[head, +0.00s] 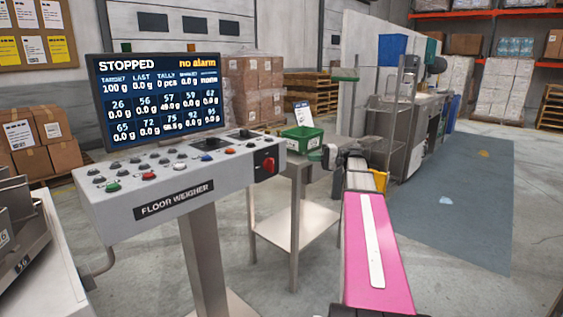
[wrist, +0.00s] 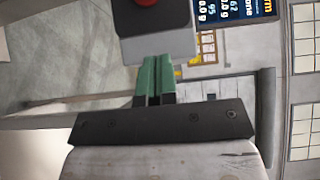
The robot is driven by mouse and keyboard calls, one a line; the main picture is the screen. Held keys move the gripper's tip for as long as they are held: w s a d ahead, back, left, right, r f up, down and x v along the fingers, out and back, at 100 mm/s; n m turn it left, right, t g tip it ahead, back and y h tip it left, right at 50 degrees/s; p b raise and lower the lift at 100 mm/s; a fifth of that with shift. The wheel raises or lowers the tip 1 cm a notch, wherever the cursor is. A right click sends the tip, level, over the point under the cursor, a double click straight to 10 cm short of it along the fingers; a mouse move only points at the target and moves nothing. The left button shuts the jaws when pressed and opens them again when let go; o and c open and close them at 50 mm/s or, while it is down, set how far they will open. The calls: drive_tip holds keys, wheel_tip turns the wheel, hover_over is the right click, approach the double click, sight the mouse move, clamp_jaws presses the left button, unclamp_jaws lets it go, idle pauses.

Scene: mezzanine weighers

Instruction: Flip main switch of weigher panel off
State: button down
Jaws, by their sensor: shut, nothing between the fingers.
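The weigher panel (head: 150,190) is a grey sloped box labelled FLOOR WEIGHER on a steel post. Its main switch (head: 268,164) is a red rotary handle on a black plate at the right end of the panel. The top of the wrist view shows part of the red handle (wrist: 162,3) on that plate; the rest is cut off by the frame. My gripper (wrist: 154,60) has green fingers, shut and empty, pointing toward the panel end and apart from the handle. In the head view, my gripper (head: 328,156) is right of the switch. The handle's exact position is unclear.
A screen (head: 155,100) above the panel reads STOPPED and no alarm. A green bin (head: 303,138) stands on a steel table (head: 290,220) behind the panel's right end. Bare floor lies right of my arm, with a grey mat (head: 455,200).

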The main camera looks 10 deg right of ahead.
approach(270, 165)
drive_tip(key=w+a+r, duration=0.1)
drive_tip(key=w+a, duration=0.2)
drive_tip(key=a, duration=0.1)
drive_tip(key=shift+s+a+r, duration=0.2)
drive_tip(key=shift+s+a, duration=0.1)
drive_tip(key=shift+a, duration=0.25)
idle(0.4)
